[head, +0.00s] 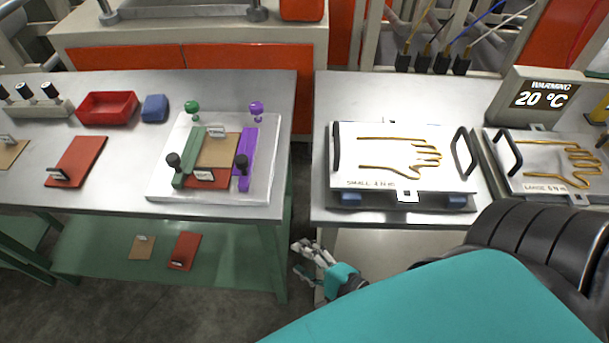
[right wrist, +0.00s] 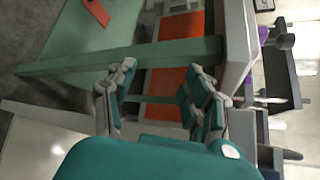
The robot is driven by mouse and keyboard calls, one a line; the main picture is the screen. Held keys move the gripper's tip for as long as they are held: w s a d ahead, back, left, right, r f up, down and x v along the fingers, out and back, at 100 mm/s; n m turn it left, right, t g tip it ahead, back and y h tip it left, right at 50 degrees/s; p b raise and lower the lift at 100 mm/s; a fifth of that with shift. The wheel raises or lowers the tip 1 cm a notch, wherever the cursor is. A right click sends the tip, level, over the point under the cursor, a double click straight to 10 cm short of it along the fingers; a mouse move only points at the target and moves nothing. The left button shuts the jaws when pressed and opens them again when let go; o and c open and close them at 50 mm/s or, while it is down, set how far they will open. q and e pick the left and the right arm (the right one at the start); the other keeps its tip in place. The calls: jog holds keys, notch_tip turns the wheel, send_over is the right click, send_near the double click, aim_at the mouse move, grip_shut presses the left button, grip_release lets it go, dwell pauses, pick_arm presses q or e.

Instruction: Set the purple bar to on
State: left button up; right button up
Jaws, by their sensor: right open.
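The purple bar (head: 247,160) lies on the right side of a white board (head: 160,182) on the left table, in the head view. A purple knob (head: 257,107) stands at its far end and a black knob (head: 241,160) near its front end. A green bar (head: 188,158) lies on the board's left side, with brown and red plates between the bars. My right gripper (head: 318,262) is low in front of the gap between the tables, apart from the purple bar. In the right wrist view its fingers (right wrist: 160,95) are spread and empty. My left gripper is not seen.
The left table (head: 290,120) carries a red tray (head: 107,108) and a blue block (head: 155,108). The right table (head: 320,205) holds a small glove plate (head: 345,165) with black handles, beside a large one. A display (head: 540,95) reads "WARNING 20 °C". A gap separates the tables.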

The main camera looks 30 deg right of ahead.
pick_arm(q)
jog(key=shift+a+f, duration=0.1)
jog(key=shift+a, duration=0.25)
pick_arm(e)
jog(key=shift+n+g+h, duration=0.4)
jog(key=shift+n+g, duration=0.4)
jog(key=shift+n, duration=0.1)
jog(key=f, duration=0.4)
jog(key=shift+s+d+f, duration=0.15)
jog(key=shift+d+f, duration=0.1)
jog(key=shift+d, duration=0.15)
